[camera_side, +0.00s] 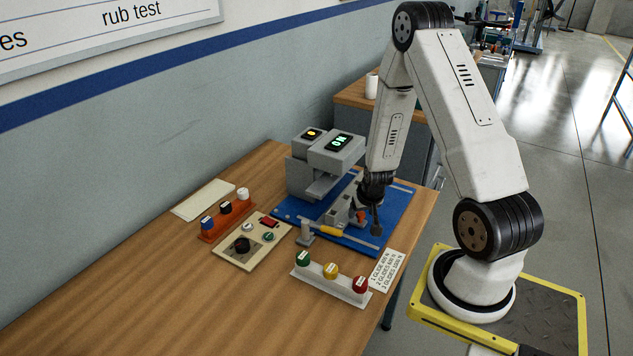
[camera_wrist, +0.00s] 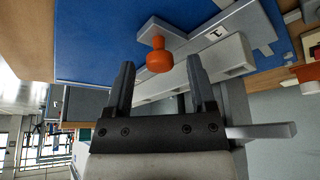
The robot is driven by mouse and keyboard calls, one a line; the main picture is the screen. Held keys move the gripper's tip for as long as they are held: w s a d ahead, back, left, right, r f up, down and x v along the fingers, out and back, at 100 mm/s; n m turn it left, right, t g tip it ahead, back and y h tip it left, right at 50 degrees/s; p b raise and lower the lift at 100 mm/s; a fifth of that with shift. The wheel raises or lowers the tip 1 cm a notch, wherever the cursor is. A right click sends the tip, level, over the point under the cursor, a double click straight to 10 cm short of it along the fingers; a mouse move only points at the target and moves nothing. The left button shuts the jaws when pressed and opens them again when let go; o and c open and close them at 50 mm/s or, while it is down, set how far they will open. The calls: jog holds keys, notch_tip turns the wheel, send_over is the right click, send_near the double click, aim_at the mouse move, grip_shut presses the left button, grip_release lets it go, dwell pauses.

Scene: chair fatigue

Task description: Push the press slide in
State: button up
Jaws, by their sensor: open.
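The press slide (camera_side: 340,208) is a grey block on the blue base plate (camera_side: 398,208), in front of the grey press (camera_side: 312,178). An orange knob (camera_side: 361,216) stands at its near end, beside my gripper (camera_side: 374,216). In the wrist view the knob (camera_wrist: 159,57) shows just beyond and between the fingertips of my gripper (camera_wrist: 162,65). The jaws are apart with nothing held. A grey bar marked 1 (camera_wrist: 215,33) runs from the knob to the upper right. Whether a finger touches the knob or slide, I cannot tell. My wrist partly hides the slide in the side view.
A yellow-handled tool (camera_side: 333,231) and small grey post (camera_side: 305,232) are at the plate's front. A control panel (camera_side: 252,242), an orange rack (camera_side: 226,216) and a rack of coloured knobs (camera_side: 331,278) stand nearby. The table's front left is clear.

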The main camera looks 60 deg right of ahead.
jog(key=shift+f, duration=0.15)
jog(key=shift+c, duration=0.3)
grip_shut()
dwell(1.2)
